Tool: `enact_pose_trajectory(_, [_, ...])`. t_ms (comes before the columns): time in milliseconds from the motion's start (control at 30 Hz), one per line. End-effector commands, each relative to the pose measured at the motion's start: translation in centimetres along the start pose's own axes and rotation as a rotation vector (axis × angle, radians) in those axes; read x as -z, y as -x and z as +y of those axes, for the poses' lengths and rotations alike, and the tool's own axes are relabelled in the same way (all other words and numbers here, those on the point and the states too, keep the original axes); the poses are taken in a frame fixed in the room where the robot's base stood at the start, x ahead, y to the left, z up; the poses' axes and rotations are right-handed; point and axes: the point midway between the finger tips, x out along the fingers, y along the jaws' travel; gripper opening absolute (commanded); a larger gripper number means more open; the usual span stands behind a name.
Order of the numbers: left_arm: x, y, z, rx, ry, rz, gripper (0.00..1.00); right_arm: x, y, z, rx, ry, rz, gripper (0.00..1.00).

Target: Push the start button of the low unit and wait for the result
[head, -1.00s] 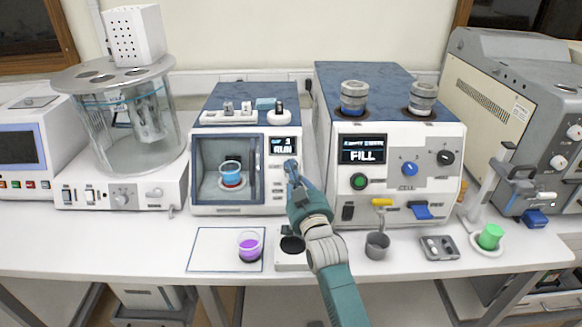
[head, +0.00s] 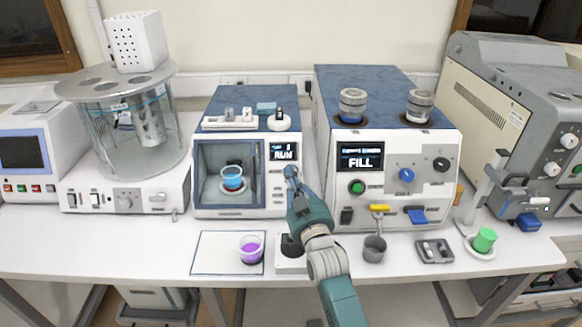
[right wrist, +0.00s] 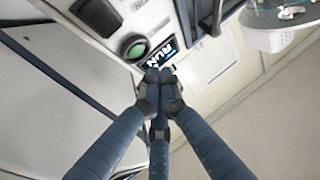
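The low unit (head: 240,210) is a white box with a dark blue top. Its display (head: 284,151) reads RUN with a small digit above that looks like 1. A glass of blue liquid (head: 232,177) sits in its windowed chamber. My right gripper (head: 290,174) is in front of the panel, below the display. In the right wrist view my right gripper (right wrist: 159,76) is shut, fingertips together and empty, close to the RUN display (right wrist: 162,53). A round green button (right wrist: 135,48) shows beside the display there. I cannot tell whether the fingertips touch the panel. My left gripper is not in view.
A taller unit (head: 400,205) reading FILL stands to the right. A cup of purple liquid (head: 250,250) stands on a white mat (head: 212,262). A metal cup (head: 374,250), a small tray (head: 434,251) and a green cup (head: 484,240) stand near the bench front.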

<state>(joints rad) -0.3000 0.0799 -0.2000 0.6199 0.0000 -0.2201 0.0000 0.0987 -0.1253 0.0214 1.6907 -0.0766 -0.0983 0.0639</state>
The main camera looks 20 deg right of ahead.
Motion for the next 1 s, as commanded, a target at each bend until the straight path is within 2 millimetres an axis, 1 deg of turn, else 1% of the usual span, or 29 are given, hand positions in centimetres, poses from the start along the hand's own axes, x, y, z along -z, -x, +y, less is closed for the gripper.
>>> enact_pose_trajectory(33, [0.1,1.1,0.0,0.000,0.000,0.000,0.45,0.8,0.4,-0.2,0.000,0.000,-0.001,0.00])
enact_pose_trajectory(200, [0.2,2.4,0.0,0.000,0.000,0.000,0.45,1.8,1.5,-0.7,0.000,0.000,-0.001,0.00])
enact_pose_trajectory(267, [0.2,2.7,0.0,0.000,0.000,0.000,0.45,1.9,1.8,-0.8,0.000,0.000,0.000,0.00])
enact_pose_trajectory(400, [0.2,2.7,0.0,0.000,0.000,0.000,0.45,2.0,2.0,-0.8,0.000,0.000,0.000,0.00])
enact_pose_trajectory(1000, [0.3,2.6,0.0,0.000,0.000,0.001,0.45,1.9,2.0,-0.8,0.000,0.000,0.001,0.00])
